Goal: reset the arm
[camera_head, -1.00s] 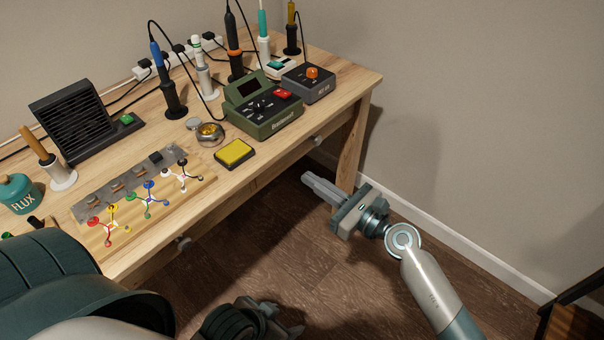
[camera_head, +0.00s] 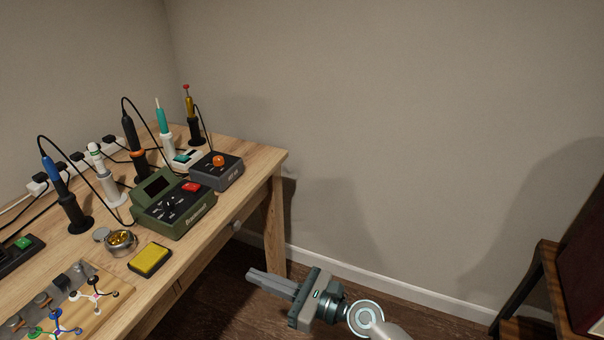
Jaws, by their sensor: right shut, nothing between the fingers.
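My right gripper (camera_head: 272,283) is at the bottom centre, off the right side of the wooden workbench (camera_head: 262,158). It points left, and its fingers are together with nothing between them. It appears lower than the bench top, over the dark floor and near the bench's right leg. My left gripper does not show in this view.
On the bench stand a green soldering station (camera_head: 174,207), a grey station (camera_head: 217,172) with an orange knob, several irons in holders, a yellow sponge (camera_head: 149,259) and a brass-wool tin (camera_head: 121,241). A wooden piece of furniture (camera_head: 544,290) stands at right. Bare wall lies behind.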

